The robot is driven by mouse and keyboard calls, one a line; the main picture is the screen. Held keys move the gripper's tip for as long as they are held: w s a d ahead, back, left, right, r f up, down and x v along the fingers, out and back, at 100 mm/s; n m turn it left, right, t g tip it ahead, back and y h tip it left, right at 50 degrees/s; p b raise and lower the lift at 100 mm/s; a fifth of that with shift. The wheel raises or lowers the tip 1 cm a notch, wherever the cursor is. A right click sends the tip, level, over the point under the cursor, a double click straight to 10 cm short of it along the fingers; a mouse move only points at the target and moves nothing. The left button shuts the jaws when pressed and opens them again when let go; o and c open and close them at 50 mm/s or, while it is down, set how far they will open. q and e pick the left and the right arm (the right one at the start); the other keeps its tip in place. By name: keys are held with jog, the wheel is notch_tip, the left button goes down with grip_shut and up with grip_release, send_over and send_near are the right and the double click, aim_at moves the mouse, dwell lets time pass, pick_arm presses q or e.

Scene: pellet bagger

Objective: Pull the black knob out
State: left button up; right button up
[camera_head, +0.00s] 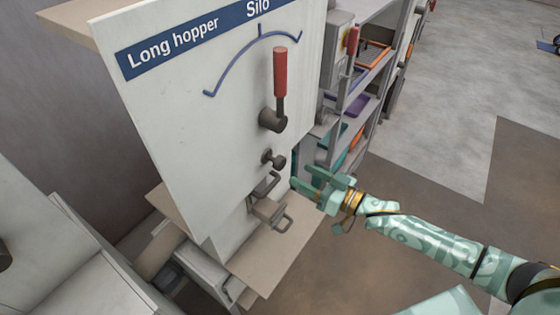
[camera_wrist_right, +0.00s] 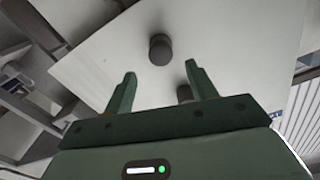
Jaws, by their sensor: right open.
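The black knob (camera_head: 275,160) is a small dark round knob on a short stem, sticking out of the white panel (camera_head: 190,110) below the lever hub. My right gripper (camera_head: 300,176) is open and empty, just to the right of the knob and slightly lower, its fingers pointing toward the panel. It looks apart from the knob. In the right wrist view, a dark round knob (camera_wrist_right: 160,49) shows beyond and between the open fingers (camera_wrist_right: 160,80). A second dark piece there is partly hidden by the right finger; I cannot tell which is which. My left gripper is out of view.
A red-handled lever (camera_head: 280,72) stands up on a dark hub (camera_head: 272,119) above the knob. Metal handles (camera_head: 272,210) stick out below, over a beige shelf (camera_head: 285,255). Shelves with coloured trays (camera_head: 370,55) stand behind. Floor at the right is open.

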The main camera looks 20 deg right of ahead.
aim_at(283, 165)
jog(key=x, duration=0.7)
jog(key=shift+a, duration=0.1)
jog(key=shift+w+a, duration=0.35)
jog(key=shift+w, duration=0.15)
